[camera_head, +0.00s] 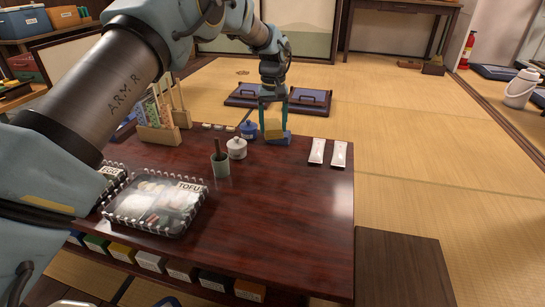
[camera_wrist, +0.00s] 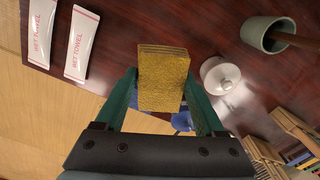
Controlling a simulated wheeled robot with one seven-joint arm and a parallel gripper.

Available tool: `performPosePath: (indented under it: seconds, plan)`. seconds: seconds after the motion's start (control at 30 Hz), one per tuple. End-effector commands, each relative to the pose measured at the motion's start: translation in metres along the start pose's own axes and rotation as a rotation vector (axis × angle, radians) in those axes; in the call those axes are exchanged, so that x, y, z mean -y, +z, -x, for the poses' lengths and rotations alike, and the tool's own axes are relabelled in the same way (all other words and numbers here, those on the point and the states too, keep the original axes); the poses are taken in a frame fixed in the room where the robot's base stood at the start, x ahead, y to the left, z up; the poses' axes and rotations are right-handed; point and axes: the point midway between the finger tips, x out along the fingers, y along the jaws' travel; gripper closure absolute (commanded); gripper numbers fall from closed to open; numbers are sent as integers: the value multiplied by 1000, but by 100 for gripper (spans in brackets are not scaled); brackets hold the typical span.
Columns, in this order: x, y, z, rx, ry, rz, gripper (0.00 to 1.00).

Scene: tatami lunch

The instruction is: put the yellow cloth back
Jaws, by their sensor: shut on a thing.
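The yellow cloth (camera_head: 273,132) is a small folded, textured block at the far edge of the dark table. My gripper (camera_head: 273,120) points down and is shut on it, a teal finger on each side. In the wrist view the yellow cloth (camera_wrist: 163,80) sits between my two fingers (camera_wrist: 163,92). A small blue holder or tray (camera_head: 279,139) shows right below the cloth in the head view. I cannot tell whether the cloth touches it. The holder is mostly hidden by the cloth and fingers.
A blue lidded pot (camera_head: 248,130), a white lidded pot (camera_head: 237,149) and a grey-green cup (camera_head: 220,166) stand left of my gripper. Two wet towel packets (camera_head: 317,151) lie to the right. A tofu pack (camera_head: 160,203) is nearer. The table's right front is clear.

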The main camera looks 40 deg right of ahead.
Motion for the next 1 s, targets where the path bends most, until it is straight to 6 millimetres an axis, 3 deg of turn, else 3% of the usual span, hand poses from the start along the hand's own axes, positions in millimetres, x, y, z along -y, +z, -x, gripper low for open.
performPosePath:
  seconds: [0.1,0.37,0.57,0.97,1.0]
  plan:
    - [1,1,-26,4,-2,0,89]
    - [1,0,-53,2,-1,0,89]
    - [1,0,-86,2,-1,0,89]
    - [1,0,-90,1,-1,0,89]
    - [1,0,-91,1,0,0,28]
